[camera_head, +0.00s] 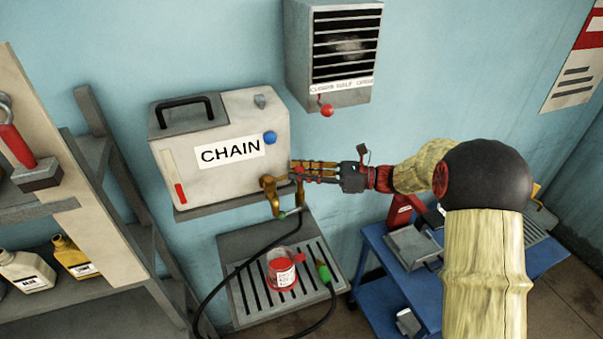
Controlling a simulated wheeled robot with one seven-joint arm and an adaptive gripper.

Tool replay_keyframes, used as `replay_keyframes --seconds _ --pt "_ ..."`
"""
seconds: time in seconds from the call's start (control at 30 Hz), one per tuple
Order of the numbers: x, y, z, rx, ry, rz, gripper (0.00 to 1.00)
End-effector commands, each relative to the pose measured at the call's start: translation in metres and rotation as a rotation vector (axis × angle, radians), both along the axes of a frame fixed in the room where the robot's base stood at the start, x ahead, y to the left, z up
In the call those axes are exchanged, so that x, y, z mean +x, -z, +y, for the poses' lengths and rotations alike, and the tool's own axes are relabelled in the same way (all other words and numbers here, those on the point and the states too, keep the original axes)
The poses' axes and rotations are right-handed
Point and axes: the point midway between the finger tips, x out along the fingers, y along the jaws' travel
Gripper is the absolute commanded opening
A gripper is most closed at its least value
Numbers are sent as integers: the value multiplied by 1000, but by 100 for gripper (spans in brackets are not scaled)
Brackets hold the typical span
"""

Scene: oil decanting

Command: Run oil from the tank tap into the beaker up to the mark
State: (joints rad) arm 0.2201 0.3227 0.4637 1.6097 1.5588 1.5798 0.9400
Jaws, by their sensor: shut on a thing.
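The oil tank (218,150), labelled CHAIN, sits on a wall shelf with a handle on top and a red level strip at its left. Its brass tap (270,188) is at the lower right front, spout pointing down. My gripper (297,172) reaches in from the right and is shut at the tap, apparently on its lever; the fingers hide the contact. The red beaker (282,274) with a white label stands upright on the slatted drip tray (238,252), below the tap. The oil level and mark in it cannot be made out, and no stream is clear.
A black hose (237,268) loops over the tray, with a green nozzle (323,270) right of the beaker. A heater (335,50) hangs above right. A blue cart (380,258) stands right, shelves with bottles (72,257) left.

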Motion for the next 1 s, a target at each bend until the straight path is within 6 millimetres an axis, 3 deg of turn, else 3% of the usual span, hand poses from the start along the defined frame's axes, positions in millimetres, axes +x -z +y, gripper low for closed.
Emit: replay_keyframes --seconds 0.17,0.2,0.47,0.83,1.0 --pt "4 -4 -1 1 9 -7 0" --pt "4 -4 -1 1 9 -8 26" --pt "2 -3 0 1 4 -5 41" --pt "-1 -1 0 1 2 -2 42" --pt "-15 -1 -3 1 3 -3 42"
